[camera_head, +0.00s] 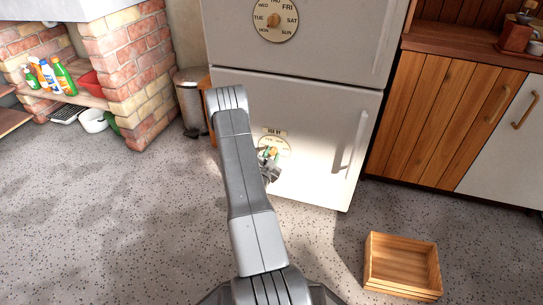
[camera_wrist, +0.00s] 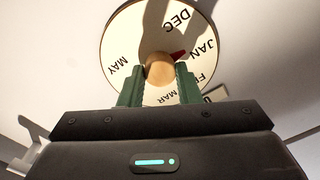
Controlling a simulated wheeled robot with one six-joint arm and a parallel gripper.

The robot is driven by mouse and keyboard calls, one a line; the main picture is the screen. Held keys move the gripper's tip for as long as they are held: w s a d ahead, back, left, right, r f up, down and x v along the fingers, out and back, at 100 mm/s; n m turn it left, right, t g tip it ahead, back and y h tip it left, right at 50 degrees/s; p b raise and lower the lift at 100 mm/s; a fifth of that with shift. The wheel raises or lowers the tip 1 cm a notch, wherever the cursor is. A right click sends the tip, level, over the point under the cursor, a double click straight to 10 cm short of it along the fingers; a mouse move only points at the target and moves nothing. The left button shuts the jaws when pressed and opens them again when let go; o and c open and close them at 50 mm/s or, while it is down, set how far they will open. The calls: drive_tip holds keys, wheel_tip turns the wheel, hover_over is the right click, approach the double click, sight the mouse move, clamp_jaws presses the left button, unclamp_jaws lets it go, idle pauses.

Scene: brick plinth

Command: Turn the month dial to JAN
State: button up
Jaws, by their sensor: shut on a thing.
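The month dial (camera_wrist: 124,42) is a round cream disc with month names, including DEC, JAN, MAR and MAY. It also shows on the lower fridge door in the camera_head view (camera_head: 285,147), partly covered by my gripper. Its tan round knob (camera_wrist: 158,70) is at the centre, with a red pointer (camera_wrist: 178,55) directed close to JAN, slightly to the DEC side. My gripper (camera_wrist: 159,78) has its green fingers on both sides of the knob, shut on it. It also shows at the dial in the camera_head view (camera_head: 269,163). Some month names are hidden behind the fingers.
A day dial (camera_head: 290,32) is on the upper door of the white fridge (camera_head: 225,95). A wooden crate (camera_head: 400,285) lies on the floor at lower right. A bin (camera_head: 190,100) stands left of the fridge. Wooden cabinets (camera_head: 430,120) are on the right.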

drive_tip(key=shift+m, duration=1)
drive_tip(key=o, duration=1)
drive_tip(key=p+v, duration=0.3)
drive_tip(key=v, duration=1.1)
drive_tip(key=shift+p, duration=0.35)
drive_tip(key=shift+w, duration=0.1)
